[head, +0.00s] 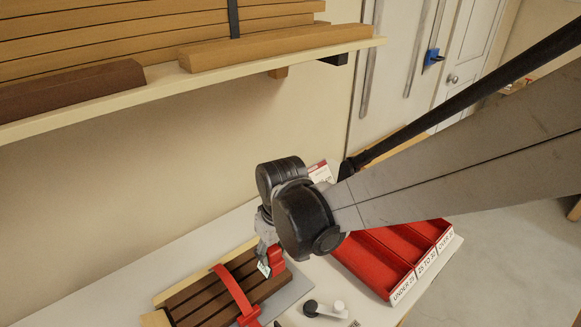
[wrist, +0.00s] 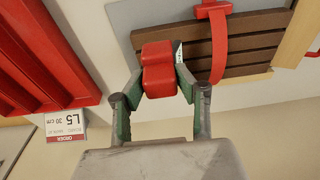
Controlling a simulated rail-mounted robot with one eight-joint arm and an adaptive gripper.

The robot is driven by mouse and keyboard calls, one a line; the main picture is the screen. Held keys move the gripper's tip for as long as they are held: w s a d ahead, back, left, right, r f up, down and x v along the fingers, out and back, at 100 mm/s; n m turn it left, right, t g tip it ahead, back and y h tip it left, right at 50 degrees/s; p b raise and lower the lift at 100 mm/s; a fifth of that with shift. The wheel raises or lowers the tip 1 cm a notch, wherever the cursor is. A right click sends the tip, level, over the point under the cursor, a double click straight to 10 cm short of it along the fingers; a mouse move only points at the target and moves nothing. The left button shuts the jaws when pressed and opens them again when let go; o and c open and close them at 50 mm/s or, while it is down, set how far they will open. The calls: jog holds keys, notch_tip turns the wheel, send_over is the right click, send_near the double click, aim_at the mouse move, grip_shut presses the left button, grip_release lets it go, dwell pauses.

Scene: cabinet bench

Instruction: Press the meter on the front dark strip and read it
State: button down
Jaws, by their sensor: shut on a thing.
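My gripper (head: 270,246) is shut on a red meter (head: 276,263), over the right end of the dark strips. In the wrist view the gripper's green-sided fingers (wrist: 160,84) close on both sides of the red meter (wrist: 158,62). A small pale panel shows beside the meter in the head view; no reading is legible. The dark brown strips (head: 196,303) lie side by side, with a red strap (head: 236,290) across them; they also show in the wrist view (wrist: 255,42). The meter's far end is close to the strips, but I cannot tell whether it touches.
A red tray (head: 371,267) with compartments and number labels stands to the right. A small black and white item (head: 325,308) lies on the white bench near the strips. A shelf (head: 165,93) with wooden boards hangs above at the back. A label card (wrist: 66,126) shows in the wrist view.

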aim_at(274, 265)
jog(key=shift+r+p, duration=0.35)
jog(key=shift+r, duration=0.45)
jog(key=shift+f, duration=0.1)
jog(key=shift+f+b, duration=2.15)
jog(key=shift+f, duration=1.3)
